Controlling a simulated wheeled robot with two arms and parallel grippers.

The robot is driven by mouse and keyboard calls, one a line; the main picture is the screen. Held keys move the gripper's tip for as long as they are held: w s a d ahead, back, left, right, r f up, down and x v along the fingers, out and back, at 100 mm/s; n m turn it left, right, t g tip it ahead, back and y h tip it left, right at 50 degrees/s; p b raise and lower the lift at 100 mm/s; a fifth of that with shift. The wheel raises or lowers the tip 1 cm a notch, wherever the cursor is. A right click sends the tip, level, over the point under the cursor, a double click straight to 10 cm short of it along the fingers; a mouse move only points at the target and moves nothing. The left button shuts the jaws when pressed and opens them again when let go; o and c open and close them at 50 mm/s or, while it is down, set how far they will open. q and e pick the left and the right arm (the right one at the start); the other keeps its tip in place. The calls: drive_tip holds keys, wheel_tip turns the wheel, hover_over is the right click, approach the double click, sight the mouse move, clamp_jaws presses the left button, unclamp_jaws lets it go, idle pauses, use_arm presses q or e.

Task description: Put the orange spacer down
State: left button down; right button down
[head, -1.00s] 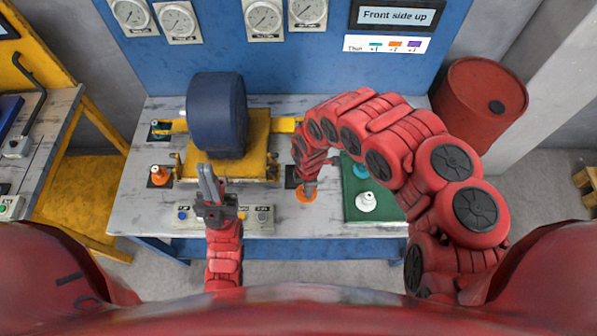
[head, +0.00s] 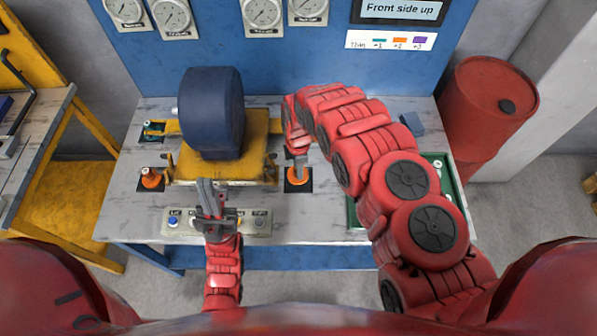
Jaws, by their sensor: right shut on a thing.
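The orange spacer (head: 298,180) is at the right gripper's tips, over a black square pad (head: 306,187) on the bench, right of the yellow stand. My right gripper (head: 298,163) points down and is shut on the spacer; the arm partly hides its fingers. I cannot tell whether the spacer touches the pad. My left gripper (head: 208,198) is in front of the yellow stand, above the button panel. Its fingers look close together, and I see nothing between them.
A dark blue drum (head: 211,110) sits on the yellow stand (head: 225,171). A button panel (head: 260,224) lies in front. A green tray (head: 440,161) is at right, partly behind my arm.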

wheel_tip(320, 180, down, 2)
drive_tip(key=shift+f+p, duration=0.25)
drive_tip(key=shift+p, duration=0.3)
drive_tip(key=shift+f, duration=0.15)
drive_tip(key=shift+w, duration=0.1)
drive_tip(key=shift+f, duration=0.15)
drive_tip(key=c, duration=0.6)
unclamp_jaws()
drive_tip(key=shift+o, duration=0.2)
